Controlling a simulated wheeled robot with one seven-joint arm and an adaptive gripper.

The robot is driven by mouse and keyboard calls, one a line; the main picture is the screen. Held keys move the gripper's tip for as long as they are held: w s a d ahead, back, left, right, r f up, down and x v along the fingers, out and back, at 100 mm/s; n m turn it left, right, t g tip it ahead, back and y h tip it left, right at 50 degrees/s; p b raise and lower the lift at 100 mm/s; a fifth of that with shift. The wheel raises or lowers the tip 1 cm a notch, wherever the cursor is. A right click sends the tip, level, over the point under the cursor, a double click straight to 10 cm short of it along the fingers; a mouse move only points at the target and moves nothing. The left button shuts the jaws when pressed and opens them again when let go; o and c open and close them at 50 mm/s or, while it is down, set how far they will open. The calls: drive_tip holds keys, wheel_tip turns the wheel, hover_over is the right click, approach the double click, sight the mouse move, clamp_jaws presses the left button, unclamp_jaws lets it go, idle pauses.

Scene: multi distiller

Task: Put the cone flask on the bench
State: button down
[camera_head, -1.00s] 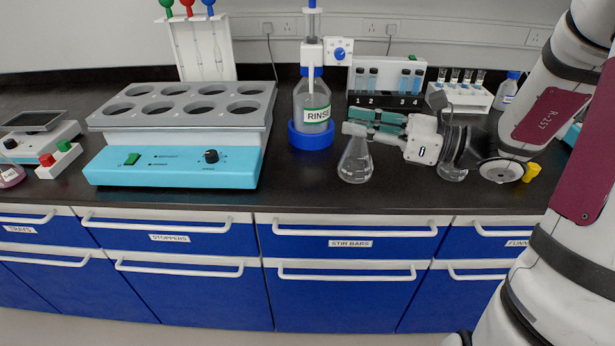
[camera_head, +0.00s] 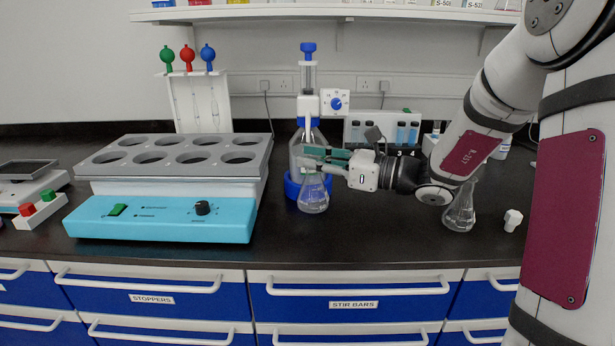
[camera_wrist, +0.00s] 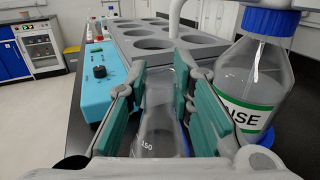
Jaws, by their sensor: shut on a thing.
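A clear cone flask (camera_head: 313,195) is held upright by my gripper (camera_head: 322,158), in front of the rinse bottle. The jaws are shut around its neck. In the wrist view the flask (camera_wrist: 158,130) stands between the two green finger pads, with a 150 mark on its side. Whether its base touches the bench (camera_head: 350,237) or hangs just above it, I cannot tell. A second clear cone flask (camera_head: 460,212) stands on the bench to the right, beneath my arm.
A blue-fronted block with round wells (camera_head: 165,215) fills the left of the bench. The rinse bottle (camera_wrist: 257,75) in its blue ring stands close to my gripper. A small white piece (camera_head: 512,220) lies far right. Bare bench lies in front of the flask.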

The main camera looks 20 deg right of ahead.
sight(308, 173)
drive_tip(key=shift+w+a, duration=0.15)
drive_tip(key=shift+w, duration=0.3)
drive_tip(key=shift+w+a+f+b, duration=0.15)
drive_tip(key=shift+f+b, duration=0.1)
drive_tip(key=shift+f, duration=0.35)
drive_tip(key=shift+w+d+f+b, duration=0.1)
drive_tip(key=shift+w+f+b, duration=0.15)
drive_tip(key=shift+f, duration=0.4)
drive_tip(key=shift+w+a+f+b, duration=0.1)
drive_tip(key=shift+f+b, duration=0.2)
drive_tip(key=shift+f, duration=0.3)
drive_tip(key=shift+f, duration=0.2)
drive_tip(key=c, duration=1.4)
unclamp_jaws()
drive_tip(key=shift+r, duration=0.15)
